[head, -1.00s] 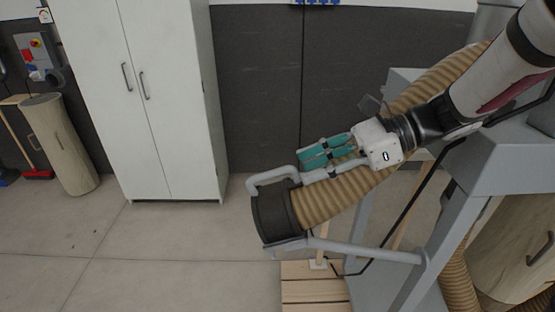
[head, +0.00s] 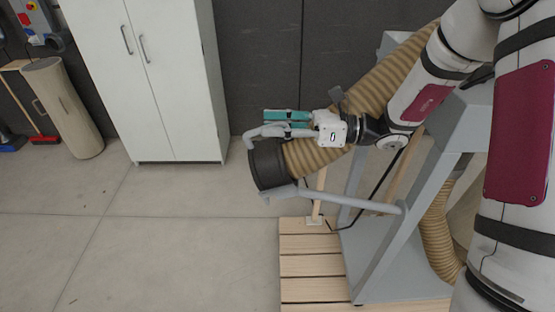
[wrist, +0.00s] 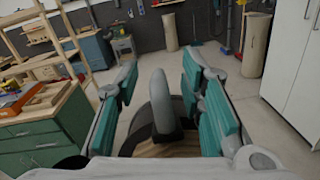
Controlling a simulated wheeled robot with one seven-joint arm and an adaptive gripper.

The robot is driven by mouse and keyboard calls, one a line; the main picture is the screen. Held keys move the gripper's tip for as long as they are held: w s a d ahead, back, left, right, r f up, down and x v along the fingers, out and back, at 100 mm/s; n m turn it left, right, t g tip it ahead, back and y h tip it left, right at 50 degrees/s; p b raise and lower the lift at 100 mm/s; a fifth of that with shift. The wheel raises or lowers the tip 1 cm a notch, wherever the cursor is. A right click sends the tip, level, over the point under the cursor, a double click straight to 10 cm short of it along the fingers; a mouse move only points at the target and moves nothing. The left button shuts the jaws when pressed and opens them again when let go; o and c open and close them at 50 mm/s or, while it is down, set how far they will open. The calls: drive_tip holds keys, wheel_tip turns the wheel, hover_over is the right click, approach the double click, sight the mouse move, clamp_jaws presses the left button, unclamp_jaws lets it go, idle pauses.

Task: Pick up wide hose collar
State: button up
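The wide hose collar is a black ring (head: 268,166) on the end of a ribbed tan hose (head: 318,155) in the head view. A grey curved handle (head: 265,131) is at its top. In the wrist view the dark collar (wrist: 142,122) shows low in the middle, with the grey handle (wrist: 161,102) rising in front of it. My gripper (head: 268,118) has teal finger pads and is just above the handle. In the wrist view my gripper (wrist: 160,78) is open, its fingers apart on either side of the handle. I cannot tell whether they touch it.
A grey stand (head: 375,245) with a long bar carries the hose. A slatted wooden pallet (head: 308,268) lies below. A white cabinet (head: 170,80) stands behind to the left. The floor at left is clear. A green workbench (wrist: 45,125) shows in the wrist view.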

drive_tip(key=a, duration=0.3)
drive_tip(key=shift+w+a+p, duration=0.1)
drive_tip(key=shift+a+p, duration=0.1)
drive_tip(key=shift+p, duration=0.1)
clamp_jaws()
